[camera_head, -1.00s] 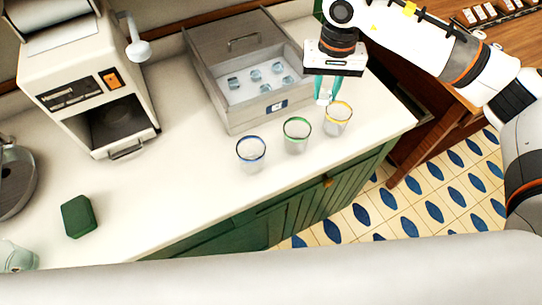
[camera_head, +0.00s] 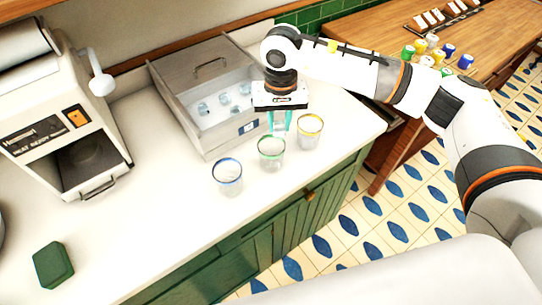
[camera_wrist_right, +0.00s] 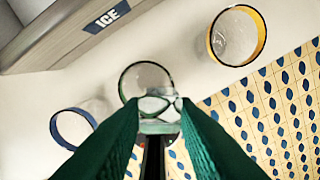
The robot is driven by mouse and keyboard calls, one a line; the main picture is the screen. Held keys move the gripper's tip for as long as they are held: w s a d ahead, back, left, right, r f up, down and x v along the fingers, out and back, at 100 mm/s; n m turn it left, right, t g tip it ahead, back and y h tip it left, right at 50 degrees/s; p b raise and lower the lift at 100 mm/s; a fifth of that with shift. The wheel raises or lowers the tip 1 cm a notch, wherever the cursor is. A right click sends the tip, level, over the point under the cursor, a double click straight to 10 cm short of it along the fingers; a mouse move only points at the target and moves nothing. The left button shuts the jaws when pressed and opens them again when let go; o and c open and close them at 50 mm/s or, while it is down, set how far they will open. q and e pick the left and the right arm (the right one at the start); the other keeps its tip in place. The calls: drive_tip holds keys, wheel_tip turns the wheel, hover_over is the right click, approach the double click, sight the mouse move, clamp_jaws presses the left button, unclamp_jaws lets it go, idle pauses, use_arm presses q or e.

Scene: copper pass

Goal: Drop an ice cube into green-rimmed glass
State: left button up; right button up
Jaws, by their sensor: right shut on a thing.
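The green-rimmed glass (camera_head: 271,153) stands upright on the white counter, in the middle of a row of three glasses. My right gripper (camera_head: 281,122) points down just above and behind its rim in the head view. In the right wrist view the green fingers (camera_wrist_right: 158,118) are shut on a clear ice cube (camera_wrist_right: 159,106). The cube overlaps the near part of the round glass rim (camera_wrist_right: 146,66) there, and hides part of that glass. I cannot tell whether the cube is fully over the opening. My left gripper is not in view.
The blue-rimmed glass (camera_head: 228,178) and yellow-rimmed glass (camera_head: 309,133) stand on either side. Behind is the ice drawer (camera_head: 240,138) with several cubes. A white machine (camera_head: 60,120) and a green block (camera_head: 53,265) are at left. The counter's front edge is close to the glasses.

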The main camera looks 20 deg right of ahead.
drive_tip(key=o, duration=0.8)
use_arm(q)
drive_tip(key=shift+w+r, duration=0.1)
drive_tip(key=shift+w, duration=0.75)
use_arm(e)
drive_tip(key=shift+o, duration=1.1)
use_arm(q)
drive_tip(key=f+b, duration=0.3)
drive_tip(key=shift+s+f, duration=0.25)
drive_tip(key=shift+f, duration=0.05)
use_arm(e)
wheel_tip(320, 180, up, 12)
